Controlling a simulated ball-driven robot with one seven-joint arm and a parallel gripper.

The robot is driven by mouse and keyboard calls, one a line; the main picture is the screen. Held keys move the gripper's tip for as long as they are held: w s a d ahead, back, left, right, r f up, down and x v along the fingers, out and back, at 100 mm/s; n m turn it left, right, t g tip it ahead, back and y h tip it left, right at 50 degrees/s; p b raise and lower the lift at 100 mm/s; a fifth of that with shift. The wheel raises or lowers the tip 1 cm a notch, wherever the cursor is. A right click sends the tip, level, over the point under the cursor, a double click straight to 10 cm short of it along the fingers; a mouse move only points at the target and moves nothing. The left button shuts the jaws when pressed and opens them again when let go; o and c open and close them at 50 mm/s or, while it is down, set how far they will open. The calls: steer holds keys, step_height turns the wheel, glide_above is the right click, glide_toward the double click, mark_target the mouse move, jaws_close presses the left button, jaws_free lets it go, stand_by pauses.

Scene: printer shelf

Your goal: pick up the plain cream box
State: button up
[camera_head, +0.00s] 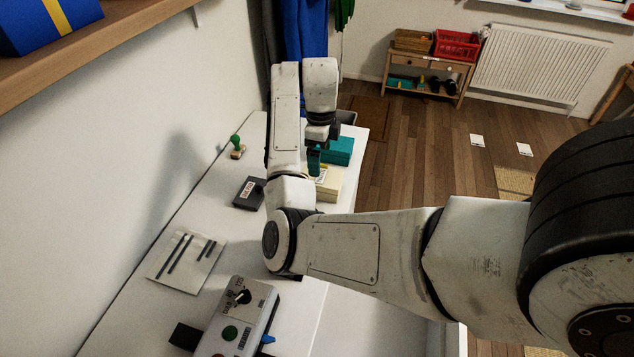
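A cream box (331,188) lies on the white shelf top, partly hidden behind my arm. A small white patch with dark print shows on its top, beside my gripper. My gripper (314,171) points down at the far left part of this box. Its dark teal finger part is at or just above the box top; I cannot tell if they touch. The gap between the fingers does not show.
A teal box (341,150) stands just behind the cream box. A dark box (248,193) and a green-handled stamp (236,146) lie to the left. A grey device (238,318) and a sheet with dark strips (187,262) are nearer. The wall bounds the left.

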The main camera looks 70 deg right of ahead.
mark_target(321, 177)
step_height(321, 177, down, 4)
steer(key=shift+r, duration=0.2)
steer(key=shift+s+f+p, duration=0.2)
steer(key=shift+f+p, duration=0.4)
steer(key=shift+f, duration=2.05)
steer(key=shift+c, duration=0.5)
steer(key=c, duration=0.8)
steer(key=shift+o, duration=0.2)
steer(key=shift+r, duration=0.15)
